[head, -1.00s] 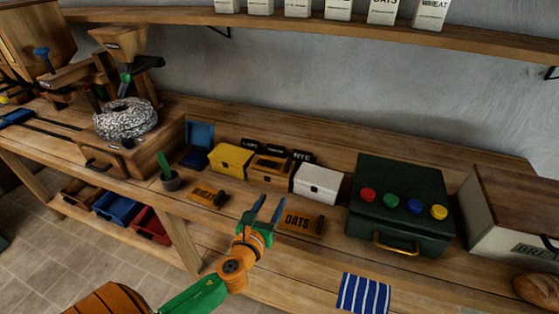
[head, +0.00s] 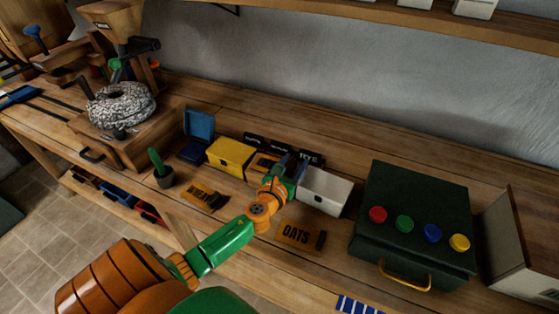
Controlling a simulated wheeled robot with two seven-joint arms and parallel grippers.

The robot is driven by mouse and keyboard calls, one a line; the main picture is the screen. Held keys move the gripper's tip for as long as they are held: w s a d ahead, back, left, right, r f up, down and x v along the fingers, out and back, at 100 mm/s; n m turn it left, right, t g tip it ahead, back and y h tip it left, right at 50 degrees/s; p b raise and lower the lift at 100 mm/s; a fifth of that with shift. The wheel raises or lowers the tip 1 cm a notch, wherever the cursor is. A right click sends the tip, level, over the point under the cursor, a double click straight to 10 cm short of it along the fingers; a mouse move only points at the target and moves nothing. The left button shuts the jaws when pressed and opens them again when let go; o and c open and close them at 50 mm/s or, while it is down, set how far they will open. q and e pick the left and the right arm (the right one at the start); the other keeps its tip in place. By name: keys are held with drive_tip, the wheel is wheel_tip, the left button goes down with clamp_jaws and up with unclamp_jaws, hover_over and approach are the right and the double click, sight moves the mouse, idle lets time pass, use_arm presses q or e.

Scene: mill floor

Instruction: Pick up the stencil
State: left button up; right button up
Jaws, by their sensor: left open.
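Two flat orange plates with dark lettering and a dark block at one end lie on the bench and look like stencils. One (head: 297,237) reads OATS; the lettering on the other (head: 200,194) is too small to read surely. My left gripper (head: 292,162) is open, its fingers over the small wooden box (head: 264,162) between the yellow box and the white box. It is behind the OATS plate and apart from it. The gripper partly hides the wooden box and the dark labels (head: 310,158) behind it, one reading RYE. My right gripper is not in view.
A yellow box (head: 230,155) and a white box (head: 323,192) flank the gripper. A dark green case (head: 413,210) with coloured knobs stands at right. Bare bench lies along the back wall.

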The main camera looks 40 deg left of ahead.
use_arm(q)
drive_tip(key=shift+w+a+f, duration=0.1)
drive_tip(key=shift+w+f, duration=0.15)
drive_tip(key=shift+w, duration=0.35)
drive_tip(key=shift+s+r, duration=0.1)
drive_tip(key=shift+s, duration=0.05)
clamp_jaws()
idle(0.8)
